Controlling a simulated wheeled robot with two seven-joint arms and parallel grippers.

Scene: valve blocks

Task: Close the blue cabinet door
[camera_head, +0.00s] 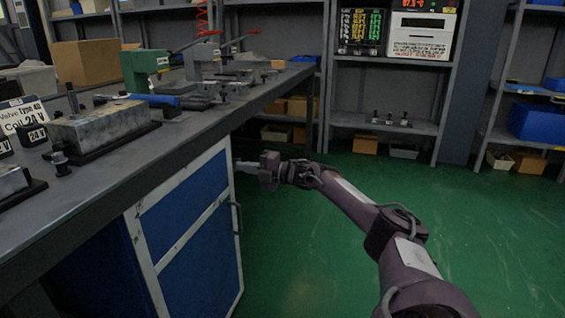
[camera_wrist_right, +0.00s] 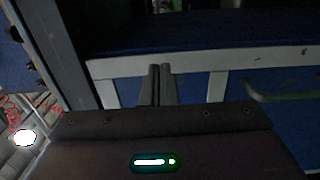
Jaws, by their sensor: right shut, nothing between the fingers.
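The blue cabinet door (camera_head: 200,255) with a white frame is under the near edge of the workbench in the head view. Its grey handle (camera_head: 237,218) is near its right edge. I cannot tell how far the door stands open. My right gripper (camera_head: 240,165) is shut and empty, pointing left at the upper right corner of the door. In the right wrist view the closed fingers (camera_wrist_right: 157,84) overlap the door's white frame (camera_wrist_right: 200,64), and the handle (camera_wrist_right: 285,97) is to their right. Whether they touch the frame I cannot tell. My left gripper is not in view.
The grey workbench (camera_head: 60,215) carries a metal valve block (camera_head: 105,125), a green device (camera_head: 145,68) and other tools above the door. Shelves (camera_head: 390,125) with boxes stand at the back. The green floor (camera_head: 480,230) right of the cabinet is clear apart from my arm.

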